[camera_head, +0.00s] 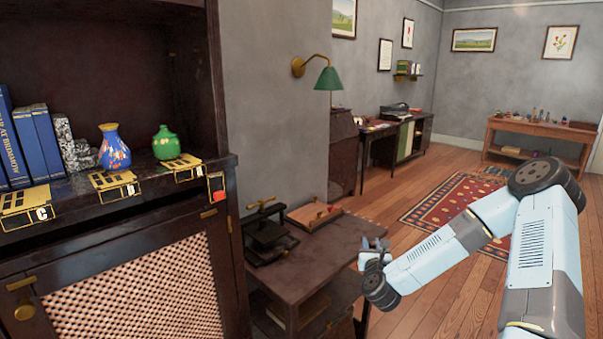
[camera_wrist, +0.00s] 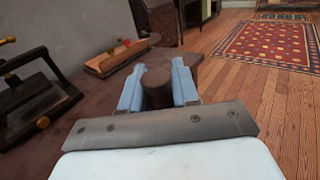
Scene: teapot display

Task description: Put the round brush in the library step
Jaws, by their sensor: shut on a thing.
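My gripper (camera_head: 374,245) is held out over the right side of a dark wooden stand (camera_head: 345,238) in the head view. In the wrist view my gripper (camera_wrist: 157,68) has its two pale blue fingers on either side of a dark brown, round-ended thing, which looks like the round brush (camera_wrist: 157,92). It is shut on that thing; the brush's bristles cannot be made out. In the head view the brush cannot be made out. The stand has an open lower shelf; I cannot tell for sure whether it is the library step.
A black press (camera_head: 267,235) and a wooden tray-like board (camera_head: 313,214) stand on the stand's top. To the left is a dark cabinet with blue books (camera_head: 35,145) and two vases (camera_head: 115,148). Open wooden floor and a red rug (camera_head: 440,214) lie beyond the stand.

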